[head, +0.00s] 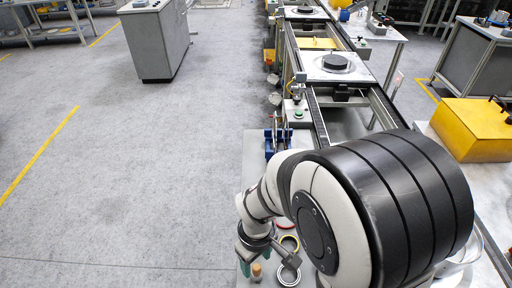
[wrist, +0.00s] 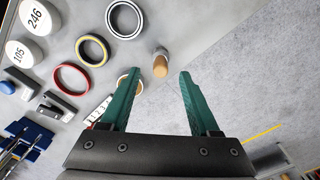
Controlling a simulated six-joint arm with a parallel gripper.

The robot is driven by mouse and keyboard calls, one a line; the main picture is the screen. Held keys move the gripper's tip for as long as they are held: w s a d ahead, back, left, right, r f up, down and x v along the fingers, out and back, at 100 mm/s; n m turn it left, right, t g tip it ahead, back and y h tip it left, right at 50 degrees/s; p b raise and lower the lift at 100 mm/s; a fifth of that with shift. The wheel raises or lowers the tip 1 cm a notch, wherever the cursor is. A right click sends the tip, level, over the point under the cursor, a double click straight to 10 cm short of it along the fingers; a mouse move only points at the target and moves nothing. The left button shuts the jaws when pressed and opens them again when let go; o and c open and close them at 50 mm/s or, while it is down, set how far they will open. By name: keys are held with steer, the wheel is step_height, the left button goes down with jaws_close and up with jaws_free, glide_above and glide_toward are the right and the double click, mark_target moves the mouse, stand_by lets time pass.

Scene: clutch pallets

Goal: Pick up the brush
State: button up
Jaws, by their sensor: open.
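A short upright cylinder with a tan rounded top and a paler lower part, which may be the brush (wrist: 160,66), stands on the grey table. It also shows small in the head view (head: 257,270), close to the table's left edge. My gripper (wrist: 160,71) is open, with its green fingers spread to the left and right of this cylinder in the wrist view. The fingers look apart from it, and I cannot tell how far above it they are. No bristles can be made out. In the head view my arm hides much of the table.
A red ring (wrist: 58,80), a yellow ring (wrist: 79,50) and a grey ring (wrist: 110,20) lie left of the cylinder. Round pieces marked 246 (wrist: 40,16) and 105 (wrist: 20,54), black tools (wrist: 56,106) and a blue rack (wrist: 22,132) are further left. Floor lies right.

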mark_target(257, 267)
step_height(257, 267, down, 4)
steer(key=shift+f, duration=0.2)
jaws_close()
